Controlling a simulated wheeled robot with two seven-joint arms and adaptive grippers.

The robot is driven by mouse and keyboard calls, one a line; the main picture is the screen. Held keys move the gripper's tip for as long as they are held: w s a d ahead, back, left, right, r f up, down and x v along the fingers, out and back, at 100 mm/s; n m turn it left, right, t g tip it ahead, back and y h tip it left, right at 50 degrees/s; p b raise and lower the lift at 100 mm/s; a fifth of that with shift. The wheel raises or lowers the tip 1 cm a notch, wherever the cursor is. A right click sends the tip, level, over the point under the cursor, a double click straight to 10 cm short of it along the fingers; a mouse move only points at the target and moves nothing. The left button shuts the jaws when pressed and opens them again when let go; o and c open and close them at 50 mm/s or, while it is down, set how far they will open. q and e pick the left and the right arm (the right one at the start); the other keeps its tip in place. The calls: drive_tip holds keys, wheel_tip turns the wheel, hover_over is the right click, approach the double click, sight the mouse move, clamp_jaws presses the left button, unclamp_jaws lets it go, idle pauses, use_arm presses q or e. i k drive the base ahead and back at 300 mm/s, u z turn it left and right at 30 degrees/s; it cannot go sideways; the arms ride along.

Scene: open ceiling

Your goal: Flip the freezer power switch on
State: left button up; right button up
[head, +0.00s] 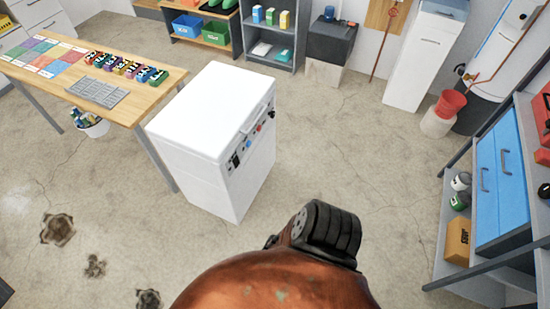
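The white chest freezer (205,115) stands on the concrete floor in the middle of the head view, with its lid closed. Its front faces right and carries a control panel (252,140) with several small parts, among them a red one and a blue one. A small black part that looks like a switch (234,162) sits at the panel's near end. It is too small to tell whether it is on or off. Neither of my grippers shows in the head view, and nothing touches the freezer.
A wooden table (150,103) with colored items stands close to the freezer's left. A shelf unit with blue drawers (502,165) stands at the right. The floor (350,150) between freezer and shelf is clear. Debris patches (58,229) lie at lower left.

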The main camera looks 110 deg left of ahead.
sight(236, 163)
drive_tip(key=u, duration=4.35)
drive_tip(key=k, duration=0.25)
drive_tip(key=z, duration=0.3)
